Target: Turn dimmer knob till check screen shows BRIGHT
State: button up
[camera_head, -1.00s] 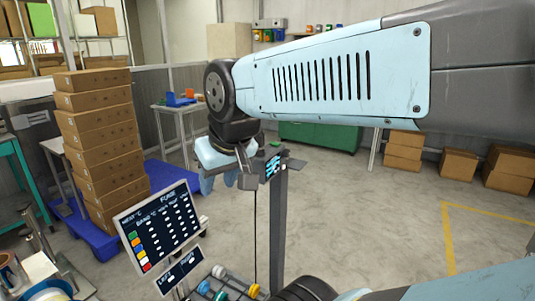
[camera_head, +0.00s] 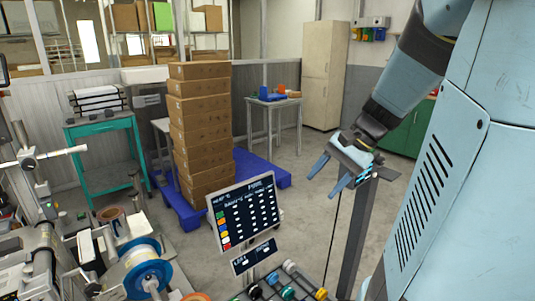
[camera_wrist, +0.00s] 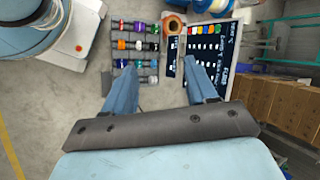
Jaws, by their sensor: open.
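My gripper (camera_head: 327,178) is open and empty in the head view, in the air beside a grey post. In the wrist view, its two blue fingers (camera_wrist: 162,82) are spread with nothing between them. A dark screen (camera_head: 244,212) with white text and a column of colour squares stands below left of my gripper; it also shows in the wrist view (camera_wrist: 213,52). A smaller text panel (camera_head: 254,257) hangs under it. I cannot tell whether either is the check screen, and I read no BRIGHT. I cannot make out a dimmer knob.
A bench at lower left holds a blue-and-white reel (camera_head: 139,274) and other equipment. Several coloured reels (camera_wrist: 135,45) sit on a rack below the screen. The grey post (camera_head: 357,235) stands close to my gripper. Stacked boxes (camera_head: 200,130) rest on a blue pallet (camera_head: 262,171).

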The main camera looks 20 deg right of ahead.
jog(key=w+d+f+m+t+y, duration=0.1)
jog(key=w+d+m+t+y, duration=0.15)
jog(key=d+m, duration=0.35)
jog(key=m+t+h, duration=0.2)
jog(key=m+t, duration=0.9)
jog(key=t, duration=0.1)
send_near(383, 162)
jog(key=shift+y, duration=0.25)
jog(key=x, duration=0.9)
jog(key=shift+d+f, duration=0.2)
jog(key=shift+d, duration=0.05)
jog(key=shift+w+d, duration=0.1)
jog(key=c, duration=1.1)
jog(key=shift+o, duration=0.2)
